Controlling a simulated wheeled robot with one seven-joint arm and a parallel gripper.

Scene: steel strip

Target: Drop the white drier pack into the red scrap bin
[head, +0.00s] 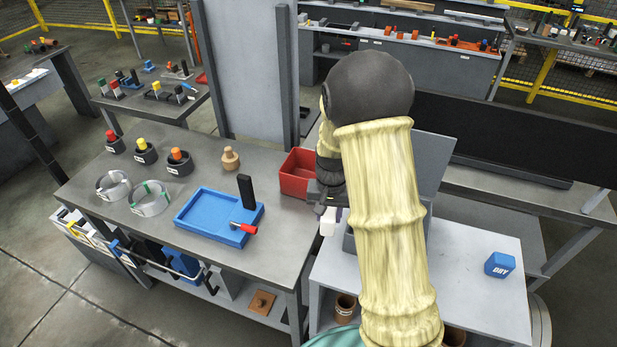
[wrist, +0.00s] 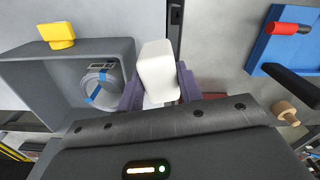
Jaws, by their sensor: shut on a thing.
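The white drier pack (wrist: 158,70) is gripped between the two fingers of my gripper (wrist: 160,88) in the wrist view. In the head view the pack (head: 328,222) shows as a small white piece below my gripper (head: 328,196), left of my padded arm. The red scrap bin (head: 299,174) stands at the right back of the steel bench, just left of and behind my gripper, and is open at the top. My arm hides part of its right side. In the wrist view only a reddish sliver shows beyond the gripper body.
A grey open box (wrist: 62,92) holding a ring with blue tape is beside the pack. A blue tray (head: 215,218) with a black upright piece and a red-handled tool lies on the bench (head: 110,228). A blue DRY block (head: 499,265) sits on the right table.

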